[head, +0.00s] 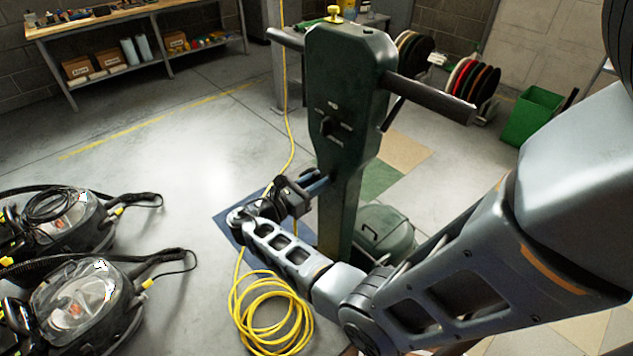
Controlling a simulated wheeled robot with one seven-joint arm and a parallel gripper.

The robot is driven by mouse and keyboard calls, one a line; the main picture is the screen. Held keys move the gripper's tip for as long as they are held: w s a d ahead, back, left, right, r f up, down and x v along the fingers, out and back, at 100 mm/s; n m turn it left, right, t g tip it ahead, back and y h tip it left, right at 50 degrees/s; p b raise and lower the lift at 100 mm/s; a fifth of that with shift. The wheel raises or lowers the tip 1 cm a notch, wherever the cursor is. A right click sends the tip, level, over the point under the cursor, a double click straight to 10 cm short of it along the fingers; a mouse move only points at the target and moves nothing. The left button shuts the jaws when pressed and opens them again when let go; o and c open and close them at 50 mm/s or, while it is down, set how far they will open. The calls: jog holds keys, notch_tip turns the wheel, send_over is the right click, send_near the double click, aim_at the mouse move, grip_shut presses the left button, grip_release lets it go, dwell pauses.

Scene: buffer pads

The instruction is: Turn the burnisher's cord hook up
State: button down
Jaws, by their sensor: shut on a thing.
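The burnisher (345,110) stands upright, with a dark green handle column, two dark grips and a dial on its face. Its rounded green base (385,232) shows low behind my arm. My gripper (318,186) is at the left edge of the column, below the dial, with its fingers shut. The cord hook between the fingers is hidden by them, so I cannot tell which way it points. The yellow cord (288,120) hangs down left of the column and passes behind my gripper to a loose coil (270,315) on the floor.
Two wet vacuums (75,295) with black hoses stand at the left. A workbench (130,18) is at the back left. Round pads (475,82) on a rack and a green bin (532,115) are at the back right. Open floor lies left of the burnisher.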

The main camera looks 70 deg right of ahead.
jog(key=shift+f, duration=0.1)
jog(key=c, duration=1)
grip_release()
jog(key=b+v, duration=0.1)
jog(key=v, duration=0.6)
jog(key=shift+w+a+b, duration=0.2)
jog(key=shift+a+b, duration=0.15)
